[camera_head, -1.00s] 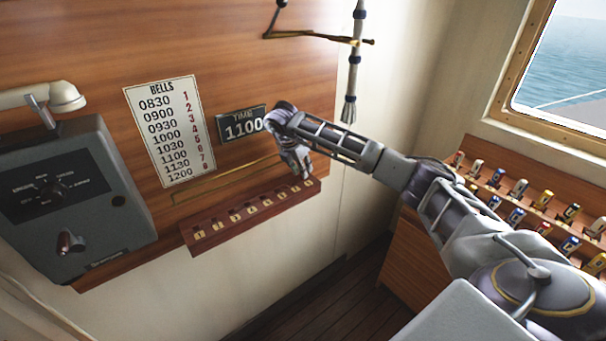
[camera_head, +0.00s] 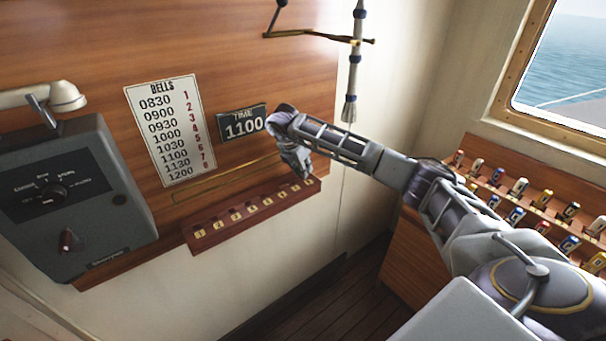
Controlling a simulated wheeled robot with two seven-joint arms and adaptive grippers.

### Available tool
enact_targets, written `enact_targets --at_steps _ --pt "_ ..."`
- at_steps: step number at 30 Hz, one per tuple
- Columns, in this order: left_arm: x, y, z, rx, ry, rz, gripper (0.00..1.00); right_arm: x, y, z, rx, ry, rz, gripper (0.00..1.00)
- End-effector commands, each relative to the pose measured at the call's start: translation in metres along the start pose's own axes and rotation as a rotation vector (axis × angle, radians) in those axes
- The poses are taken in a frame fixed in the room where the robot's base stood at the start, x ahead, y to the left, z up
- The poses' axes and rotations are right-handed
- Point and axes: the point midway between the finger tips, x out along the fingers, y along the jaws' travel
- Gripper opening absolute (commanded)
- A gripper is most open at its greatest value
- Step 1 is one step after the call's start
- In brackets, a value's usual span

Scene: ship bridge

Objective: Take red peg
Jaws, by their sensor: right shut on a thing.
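My right gripper (camera_head: 305,172) reaches in from the right and points down at the right end of the dark red-brown wooden rack (camera_head: 222,232). This rack is fixed to the wall and carries a row of numbered yellow labels. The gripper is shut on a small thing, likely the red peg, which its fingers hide. I cannot make out the peg's colour or whether it still sits in the rack. No other red peg shows clearly along the rack. My left gripper is not in view.
A white bells chart (camera_head: 170,130) and a time sign (camera_head: 242,123) hang above the rack. A grey control box (camera_head: 75,200) is at the left. A rope (camera_head: 353,70) hangs behind my arm. A shelf of coloured items (camera_head: 515,215) is at the right. The floor below is clear.

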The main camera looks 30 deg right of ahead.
Motion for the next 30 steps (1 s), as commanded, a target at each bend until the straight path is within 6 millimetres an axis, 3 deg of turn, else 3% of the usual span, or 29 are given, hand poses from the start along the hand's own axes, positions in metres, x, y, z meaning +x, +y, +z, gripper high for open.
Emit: enact_targets --at_steps 8,17,30 --pt "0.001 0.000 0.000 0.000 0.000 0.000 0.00 -0.004 0.001 0.002 0.001 0.000 0.001 0.06" --pt "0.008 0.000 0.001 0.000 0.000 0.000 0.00 -0.027 0.001 0.010 -0.001 -0.007 0.001 0.06" --pt "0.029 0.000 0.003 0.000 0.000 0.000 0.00 -0.029 0.001 -0.009 -0.002 -0.254 0.001 0.06"
